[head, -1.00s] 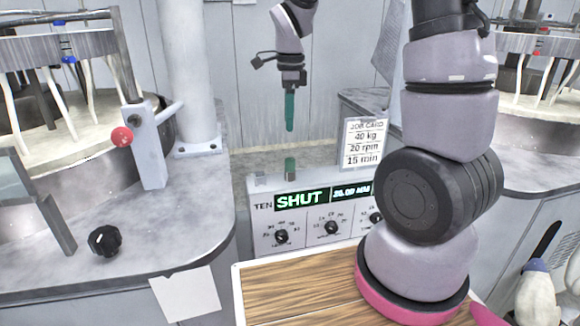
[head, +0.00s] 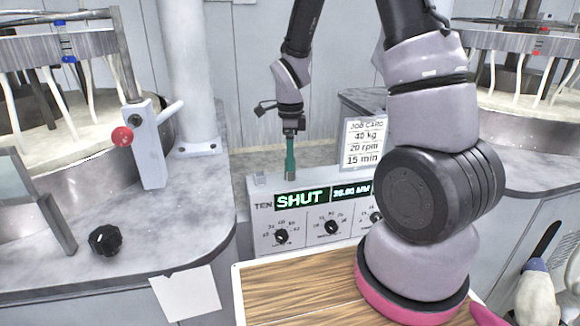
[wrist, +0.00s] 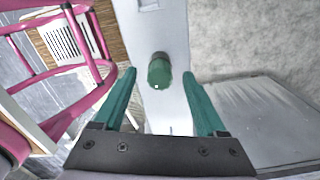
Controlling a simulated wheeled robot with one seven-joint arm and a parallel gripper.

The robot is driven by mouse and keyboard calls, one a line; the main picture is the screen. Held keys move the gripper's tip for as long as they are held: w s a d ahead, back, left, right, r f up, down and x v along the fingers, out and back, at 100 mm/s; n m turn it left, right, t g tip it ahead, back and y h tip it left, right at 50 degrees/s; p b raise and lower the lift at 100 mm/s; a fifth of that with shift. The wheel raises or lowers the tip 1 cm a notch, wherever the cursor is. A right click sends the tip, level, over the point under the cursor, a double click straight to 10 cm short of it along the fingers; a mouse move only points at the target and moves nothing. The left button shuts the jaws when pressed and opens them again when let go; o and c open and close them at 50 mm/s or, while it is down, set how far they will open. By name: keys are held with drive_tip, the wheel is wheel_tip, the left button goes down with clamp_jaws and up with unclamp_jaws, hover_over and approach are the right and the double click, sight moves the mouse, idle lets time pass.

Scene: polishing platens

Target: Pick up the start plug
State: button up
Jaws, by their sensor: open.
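The start plug (wrist: 159,71), a green cylinder with a rounded end, shows in the wrist view between my two green fingertips, with a gap on each side. In the head view, its silvery lower part (head: 291,177) stands upright at the top of the grey control box (head: 262,184). My gripper (head: 291,160) points down directly over the plug. Its fingers are apart and not closed on it. The green fingers and green plug run together in the head view, so their exact overlap is hard to tell.
A job card (head: 366,144) stands just right of the plug. The box has a lit "SHUT" display (head: 301,198) and dials. A red-knobbed lever (head: 122,136) and black knob (head: 105,239) are on the left machine. A wooden top (head: 300,288) lies in front.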

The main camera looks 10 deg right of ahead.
clamp_jaws()
